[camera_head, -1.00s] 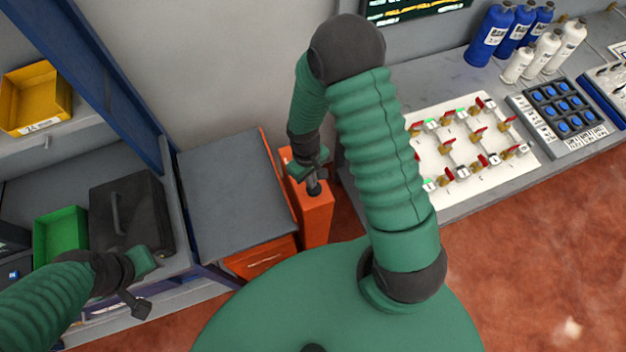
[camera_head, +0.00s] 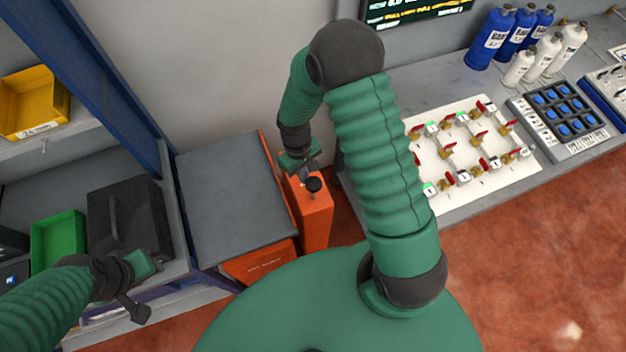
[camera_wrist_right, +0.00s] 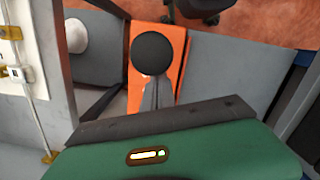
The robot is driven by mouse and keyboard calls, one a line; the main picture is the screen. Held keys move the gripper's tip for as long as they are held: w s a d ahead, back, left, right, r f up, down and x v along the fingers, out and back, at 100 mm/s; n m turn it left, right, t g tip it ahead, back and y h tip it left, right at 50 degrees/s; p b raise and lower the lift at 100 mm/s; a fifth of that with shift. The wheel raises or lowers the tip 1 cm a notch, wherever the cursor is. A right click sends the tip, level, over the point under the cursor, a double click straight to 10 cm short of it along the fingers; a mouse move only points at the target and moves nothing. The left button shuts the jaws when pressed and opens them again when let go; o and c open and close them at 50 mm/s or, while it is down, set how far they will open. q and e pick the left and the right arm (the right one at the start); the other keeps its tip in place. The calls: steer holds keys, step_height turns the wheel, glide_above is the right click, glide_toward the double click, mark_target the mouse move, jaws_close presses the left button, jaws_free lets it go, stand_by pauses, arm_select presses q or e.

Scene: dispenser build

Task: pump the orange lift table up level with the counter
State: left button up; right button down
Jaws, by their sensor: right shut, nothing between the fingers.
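The orange lift table has a grey top (camera_head: 230,195) and an orange base (camera_head: 262,262). An orange pump post (camera_head: 316,222) with a round black knob (camera_head: 314,185) stands at its right side. My right gripper (camera_head: 309,171) is shut and empty, just behind the knob. In the right wrist view, the closed fingers (camera_wrist_right: 151,94) point at the black knob (camera_wrist_right: 152,54), which covers their tips; I cannot tell if they touch. My left gripper (camera_head: 143,290) is by the left counter (camera_head: 178,268), its jaws unclear. The height difference between top and counter is hard to judge.
A black case (camera_head: 125,220) and a green bin (camera_head: 58,238) are on the left counter, below a yellow bin (camera_head: 32,102). The right counter (camera_head: 470,200) holds a valve board (camera_head: 460,175), a button panel (camera_head: 562,115) and several bottles. Red floor is open at lower right.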

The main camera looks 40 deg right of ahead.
step_height(320, 180, up, 15)
steer(key=w+b, duration=0.1)
steer(key=b, duration=0.1)
steer(key=shift+w+a, duration=0.15)
steer(key=shift+w, duration=0.1)
steer(key=p, duration=1.7)
glide_toward(312, 181)
steer(key=shift+r, duration=0.3)
steer(key=shift+f+b, duration=0.45)
steer(key=shift+b, duration=0.15)
steer(key=f+b, duration=0.1)
steer(key=f, duration=0.1)
steer(key=f+b, duration=0.4)
steer(key=shift+s+f, duration=0.1)
steer(key=shift+s, duration=0.2)
